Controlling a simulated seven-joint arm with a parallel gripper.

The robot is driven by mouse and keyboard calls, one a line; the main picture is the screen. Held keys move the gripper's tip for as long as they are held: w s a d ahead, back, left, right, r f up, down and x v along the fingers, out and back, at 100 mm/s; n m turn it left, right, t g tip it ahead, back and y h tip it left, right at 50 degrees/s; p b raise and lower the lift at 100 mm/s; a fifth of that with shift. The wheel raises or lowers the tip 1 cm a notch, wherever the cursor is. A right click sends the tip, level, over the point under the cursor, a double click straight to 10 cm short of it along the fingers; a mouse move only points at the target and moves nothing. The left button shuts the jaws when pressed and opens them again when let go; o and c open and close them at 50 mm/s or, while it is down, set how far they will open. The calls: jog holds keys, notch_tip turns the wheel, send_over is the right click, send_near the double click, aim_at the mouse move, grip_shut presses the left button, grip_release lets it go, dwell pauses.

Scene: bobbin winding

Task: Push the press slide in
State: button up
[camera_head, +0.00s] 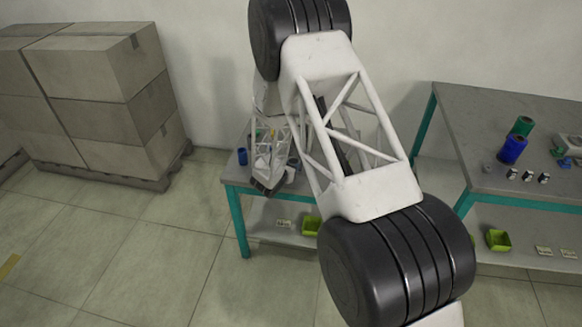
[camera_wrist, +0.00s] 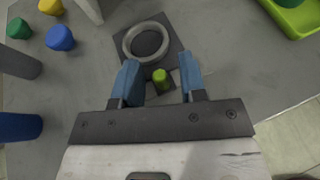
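In the wrist view, my gripper (camera_wrist: 159,64) is open, its two blue fingers apart. A short yellow-green knob (camera_wrist: 160,76) shows between the fingers, with a visible gap to each. It may be part of the press slide; I cannot tell for sure. Just beyond it, a grey ring (camera_wrist: 146,42) sits on a dark square plate (camera_wrist: 172,27) on the grey table top. Nothing is held between the fingers. In the head view, my arm hides most of the left table, and the press slide cannot be made out there.
Green (camera_wrist: 18,28), blue (camera_wrist: 60,38) and yellow (camera_wrist: 51,6) knobs stand at the upper left of the wrist view. A blue cylinder (camera_wrist: 18,127) is at the left. A green bin (camera_wrist: 297,18) is at the upper right. A second table (camera_head: 455,100) stands right.

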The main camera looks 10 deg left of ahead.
aim_at(296, 154)
jog(key=shift+w+f, duration=0.15)
jog(key=shift+w, duration=0.1)
grip_shut()
jog(key=shift+w+d, duration=0.1)
jog(key=w, duration=1.2)
jog(key=shift+w, duration=0.15)
grip_release()
jog(key=shift+s, duration=0.2)
